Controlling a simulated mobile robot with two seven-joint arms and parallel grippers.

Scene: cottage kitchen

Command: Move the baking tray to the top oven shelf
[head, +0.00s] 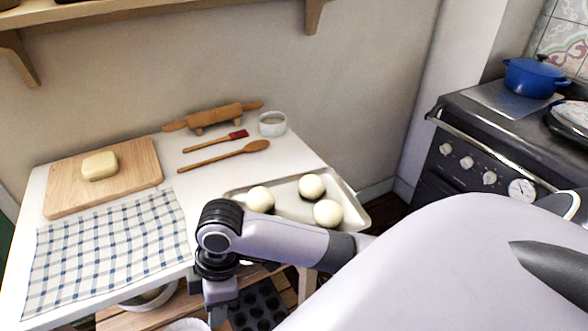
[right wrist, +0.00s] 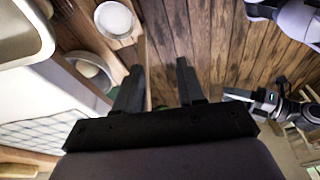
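The baking tray (head: 349,207) lies on the right end of the white table with three pale dough balls on it. My arm covers its near edge. A corner of the tray also shows at the upper left in the right wrist view (right wrist: 48,42). The dark oven (head: 458,172) stands at the right; its lower front and shelves are hidden behind my arm. My right gripper (right wrist: 158,75) is open and empty, apart from the tray, with floor between its fingers. A dark gripper, apparently my left, shows at the right of the wrist view; its fingers are unclear.
A checked cloth (head: 105,250), a board (head: 140,177) with a butter-like block, a rolling pin (head: 215,116), a spoon (head: 225,156), a red brush (head: 215,142) and a small bowl (head: 272,123) occupy the table. A muffin tin (head: 258,306) sits below. A blue pot (head: 532,78) stands on the stove.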

